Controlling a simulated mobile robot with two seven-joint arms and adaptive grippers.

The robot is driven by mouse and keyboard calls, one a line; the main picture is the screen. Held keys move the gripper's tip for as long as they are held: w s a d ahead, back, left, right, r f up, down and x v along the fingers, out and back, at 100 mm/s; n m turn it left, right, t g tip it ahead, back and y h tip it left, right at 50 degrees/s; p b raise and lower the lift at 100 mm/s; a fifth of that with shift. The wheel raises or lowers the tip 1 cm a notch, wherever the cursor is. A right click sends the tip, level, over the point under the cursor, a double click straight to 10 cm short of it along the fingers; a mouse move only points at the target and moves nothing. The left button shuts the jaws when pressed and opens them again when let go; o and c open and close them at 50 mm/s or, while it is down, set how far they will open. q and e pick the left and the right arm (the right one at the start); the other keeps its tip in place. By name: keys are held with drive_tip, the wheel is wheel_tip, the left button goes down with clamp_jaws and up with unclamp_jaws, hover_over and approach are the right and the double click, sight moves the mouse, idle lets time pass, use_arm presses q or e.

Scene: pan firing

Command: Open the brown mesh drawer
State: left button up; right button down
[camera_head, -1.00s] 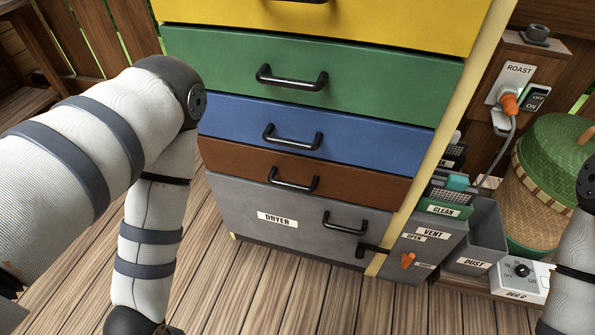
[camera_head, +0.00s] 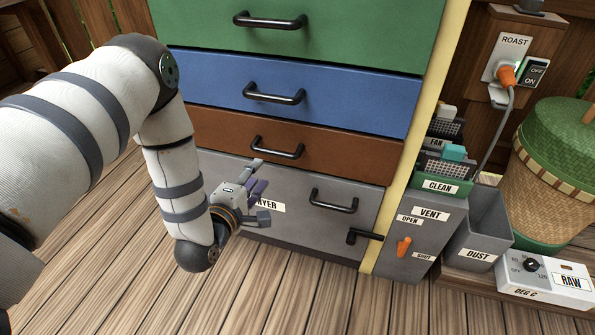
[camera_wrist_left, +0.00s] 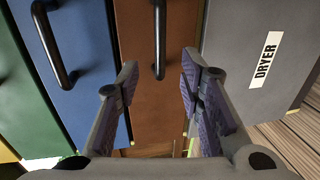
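The brown drawer (camera_head: 312,147) is shut, between the blue drawer and the grey dryer panel. Its front looks plain brown; no mesh shows. Its black bar handle (camera_head: 277,149) is on its front, and the handle also shows in the left wrist view (camera_wrist_left: 159,40). My left gripper (camera_head: 262,190) is open and empty, in front of the dryer panel, just below and left of the brown handle. In the left wrist view its fingers (camera_wrist_left: 158,78) are spread, with the handle ahead between them, apart from it. My right gripper is out of view.
The blue drawer (camera_head: 345,98) and green drawer (camera_head: 350,35) above are shut. The grey dryer panel (camera_head: 300,220) has its own handle (camera_head: 334,202). A vent box (camera_head: 425,235) and dust bin (camera_head: 482,230) stand at right. The wooden floor (camera_head: 290,300) in front is clear.

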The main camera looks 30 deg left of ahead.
sight(272, 154)
use_arm(q)
drive_tip(key=b+x, duration=0.1)
drive_tip(key=x, duration=1.1)
drive_tip(key=shift+a+b, duration=0.15)
drive_tip(key=shift+b, duration=0.25)
drive_tip(key=shift+s, duration=0.1)
clamp_jaws()
